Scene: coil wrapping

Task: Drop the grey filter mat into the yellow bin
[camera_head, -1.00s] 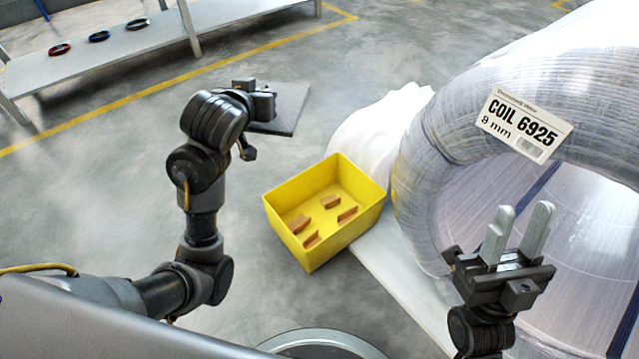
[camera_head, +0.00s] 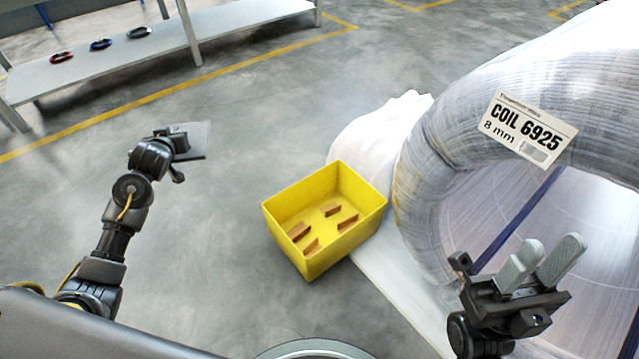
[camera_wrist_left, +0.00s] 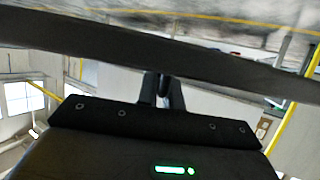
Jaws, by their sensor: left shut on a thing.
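The grey filter mat (camera_head: 197,138) is a flat dark square, held clear of the floor to the left of and beyond the yellow bin. My left gripper (camera_head: 181,143) is shut on the mat's near left part; its fingertips are partly hidden. In the left wrist view the mat (camera_wrist_left: 150,48) is a dark band across the frame, in front of the fingers. The yellow bin (camera_head: 304,262) stands upright, with several brown blocks inside. My right gripper (camera_head: 546,250) is open and empty, its two grey fingers apart, in front of the coil.
A big wrapped coil (camera_head: 440,130) labelled COIL 6925 fills the right side. White sheeting (camera_head: 375,130) lies behind the bin. A low bench (camera_head: 90,72) with three small rings stands at the back left. The floor between mat and bin is clear.

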